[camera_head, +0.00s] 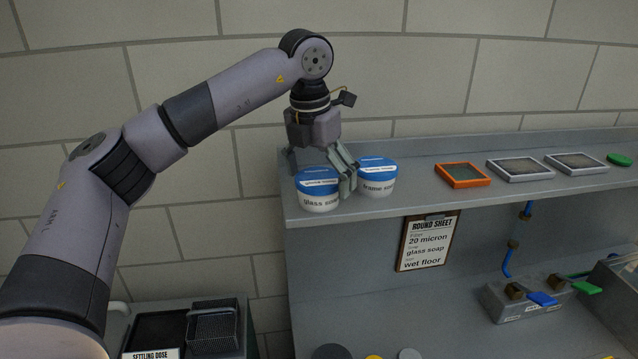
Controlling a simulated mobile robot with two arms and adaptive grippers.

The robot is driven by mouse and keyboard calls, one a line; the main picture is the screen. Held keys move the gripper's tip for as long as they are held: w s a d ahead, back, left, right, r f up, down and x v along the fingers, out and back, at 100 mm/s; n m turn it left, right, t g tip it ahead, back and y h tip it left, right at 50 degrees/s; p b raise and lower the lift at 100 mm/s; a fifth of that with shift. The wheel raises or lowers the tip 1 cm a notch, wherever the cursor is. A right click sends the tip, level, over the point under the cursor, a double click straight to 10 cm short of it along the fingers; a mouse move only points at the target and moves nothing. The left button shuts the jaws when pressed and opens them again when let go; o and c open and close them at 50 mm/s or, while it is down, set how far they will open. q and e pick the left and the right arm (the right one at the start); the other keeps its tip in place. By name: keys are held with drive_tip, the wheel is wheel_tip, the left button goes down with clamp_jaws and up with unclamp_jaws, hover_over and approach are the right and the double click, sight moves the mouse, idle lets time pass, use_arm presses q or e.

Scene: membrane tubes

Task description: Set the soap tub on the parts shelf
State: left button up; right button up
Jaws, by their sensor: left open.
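The glass soap tub (319,202), white with a blue lid, appears to stand upright on the grey parts shelf (420,199), near its left end. A similar tub labelled frame soap (377,188) stands just right of it. My left gripper (321,177) is open over the glass soap tub. One finger is at its far left side and the other passes between the two tubs. I cannot tell whether the fingers touch either tub. My right gripper is not in view.
Along the shelf to the right lie an orange-framed panel (463,175), two grey-framed panels and a green disc (619,159). A clipboard sheet (428,241) hangs below the shelf edge. A wire basket (213,329) stands at lower left. Shelf room is clear between the frame soap tub and the orange panel.

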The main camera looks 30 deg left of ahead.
sight(313, 181)
use_arm(q)
drive_tip(key=r, duration=0.3)
drive_tip(key=s+r+b, duration=0.1)
drive_tip(key=r, duration=0.5)
drive_tip(key=shift+s+r, duration=0.3)
drive_tip(key=shift+r, duration=0.1)
drive_tip(key=shift+s+a+r, duration=0.1)
drive_tip(key=shift+r, duration=0.35)
